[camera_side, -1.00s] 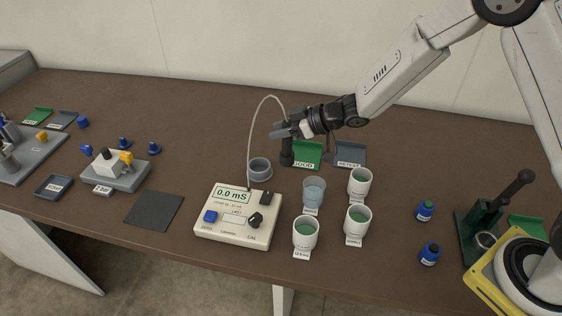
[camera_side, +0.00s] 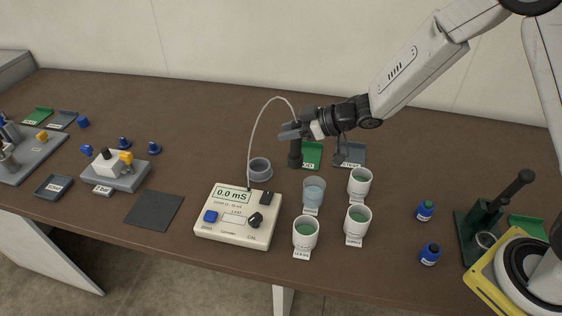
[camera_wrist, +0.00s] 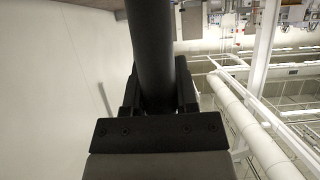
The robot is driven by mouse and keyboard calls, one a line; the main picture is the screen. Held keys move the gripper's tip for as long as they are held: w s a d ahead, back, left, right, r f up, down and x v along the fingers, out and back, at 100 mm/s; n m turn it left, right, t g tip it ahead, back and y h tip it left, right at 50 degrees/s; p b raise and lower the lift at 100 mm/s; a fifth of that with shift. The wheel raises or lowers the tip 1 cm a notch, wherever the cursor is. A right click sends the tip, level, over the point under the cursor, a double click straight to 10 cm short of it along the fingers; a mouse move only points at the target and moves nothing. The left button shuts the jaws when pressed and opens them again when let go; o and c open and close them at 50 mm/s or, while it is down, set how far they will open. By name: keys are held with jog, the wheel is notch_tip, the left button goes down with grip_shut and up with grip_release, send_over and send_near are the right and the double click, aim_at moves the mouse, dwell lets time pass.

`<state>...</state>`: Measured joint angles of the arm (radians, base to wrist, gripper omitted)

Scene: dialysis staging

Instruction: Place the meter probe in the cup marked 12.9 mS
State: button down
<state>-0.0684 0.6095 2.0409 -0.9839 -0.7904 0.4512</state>
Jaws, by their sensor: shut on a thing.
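My gripper (camera_side: 293,132) is shut on the black meter probe (camera_side: 295,154), which hangs upright in front of the green tray with its cable running to the meter. The probe also shows as a dark rod between the fingers in the wrist view (camera_wrist: 155,50). The white meter (camera_side: 238,216) reads 0.0 mS. A white cup with green liquid (camera_side: 305,236) stands front left of the cup group; its label seems to read 12.9 mS, but is small. Two more white cups with green liquid (camera_side: 360,180) (camera_side: 357,222) and a cup with clear bluish liquid (camera_side: 314,192) stand near it.
A grey round holder (camera_side: 260,170) stands behind the meter. A green tray (camera_side: 312,156) and a grey tray (camera_side: 351,155) lie behind the cups. Blue bottles (camera_side: 426,210) (camera_side: 430,254) stand to the right. A dark mat (camera_side: 154,211) lies left of the meter.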

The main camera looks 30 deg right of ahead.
jog(key=s+a+f, duration=0.1)
jog(key=s+a, duration=0.1)
jog(key=s, duration=0.4)
jog(key=s+a+f, duration=0.1)
jog(key=s+a, duration=0.2)
jog(key=s, duration=0.3)
jog(key=shift+s+a+f, duration=0.15)
jog(key=shift+s+f, duration=0.15)
jog(key=shift+f, duration=0.05)
send_over(305, 237)
jog(key=w, duration=0.3)
jog(key=shift+w+d+f, duration=0.1)
jog(key=shift+d+f, duration=0.1)
jog(key=shift+f, duration=1.25)
jog(key=shift+w+d+f, duration=0.1)
jog(key=shift+d+f, duration=0.05)
jog(key=shift+f, duration=1.3)
jog(key=shift+f, duration=0.1)
jog(key=shift+f, duration=2)
jog(key=shift+f, duration=0.1)
jog(key=shift+c, duration=1.9)
grip_release()
